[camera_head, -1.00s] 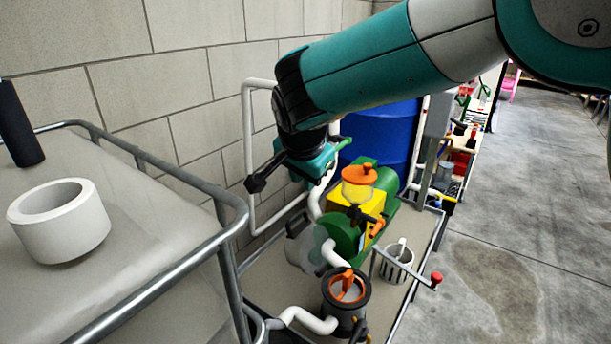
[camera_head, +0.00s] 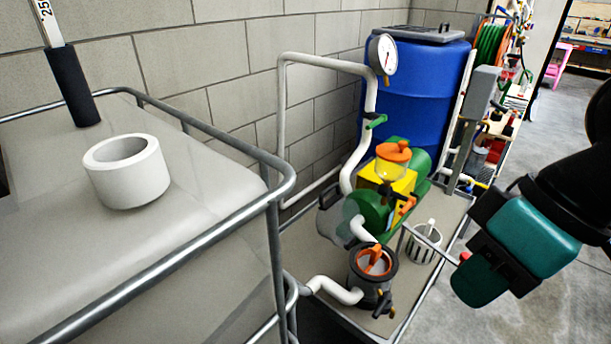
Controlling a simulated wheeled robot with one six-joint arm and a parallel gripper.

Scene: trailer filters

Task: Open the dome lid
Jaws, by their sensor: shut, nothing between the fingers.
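A clear dome with an orange cap (camera_head: 393,153) sits on top of the yellow and green pump (camera_head: 384,190) and looks closed. In front of it, a dark filter pot (camera_head: 372,283) has an orange handle (camera_head: 375,258) across its round top. I cannot tell for sure which of these is the dome lid. My gripper (camera_head: 482,278), teal and black, is at the right, apart from both and to the right of the striped bucket. It is shut and holds nothing.
A striped bucket (camera_head: 424,244) and a rod with a red knob (camera_head: 465,257) stand near the trailer's right edge. A railed tank (camera_head: 215,220) fills the left.

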